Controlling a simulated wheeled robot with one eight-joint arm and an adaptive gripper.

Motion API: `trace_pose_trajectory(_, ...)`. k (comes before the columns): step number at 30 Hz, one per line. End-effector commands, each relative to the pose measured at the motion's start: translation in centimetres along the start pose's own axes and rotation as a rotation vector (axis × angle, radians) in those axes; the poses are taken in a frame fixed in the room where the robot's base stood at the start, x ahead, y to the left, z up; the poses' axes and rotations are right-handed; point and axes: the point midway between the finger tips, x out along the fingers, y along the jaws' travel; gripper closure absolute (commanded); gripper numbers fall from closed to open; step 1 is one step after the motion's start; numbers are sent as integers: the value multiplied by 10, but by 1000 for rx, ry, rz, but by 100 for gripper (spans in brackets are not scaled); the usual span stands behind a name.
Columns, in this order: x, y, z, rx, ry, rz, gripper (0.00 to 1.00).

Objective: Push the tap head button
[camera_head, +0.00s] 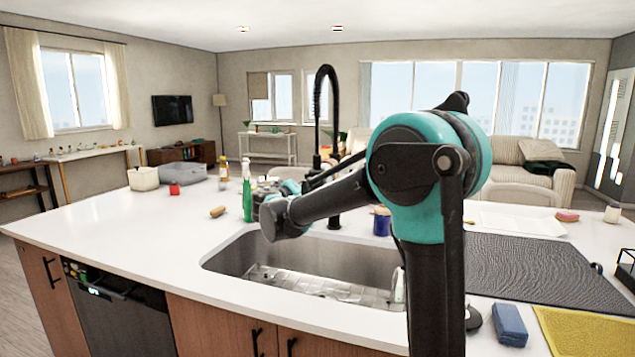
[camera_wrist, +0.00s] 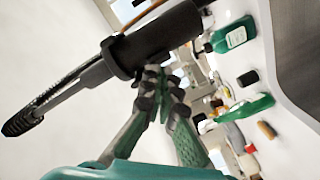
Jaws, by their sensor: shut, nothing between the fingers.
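The tall black tap (camera_head: 322,95) arches up behind the sink (camera_head: 300,262). Its dark cylindrical tap head (camera_wrist: 155,40) fills the upper left of the wrist view, tilted. My gripper (camera_wrist: 160,78) is shut and empty, with its fingertips together right at the underside of the tap head. I cannot tell whether they touch it. No button can be made out on the head. In the head view, my arm covers most of the gripper and part of the tap's lower end.
A green bottle (camera_head: 247,190) stands left of the tap and a blue jar (camera_head: 382,222) to its right. A dark drying mat (camera_head: 530,275), a blue sponge (camera_head: 510,325) and a yellow cloth (camera_head: 590,330) lie at the right.

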Motion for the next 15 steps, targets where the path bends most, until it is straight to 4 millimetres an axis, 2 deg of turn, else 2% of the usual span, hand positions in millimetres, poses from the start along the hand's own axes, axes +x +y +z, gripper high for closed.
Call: trace_pose_trajectory(15,6,4,4,0,0,0,100)
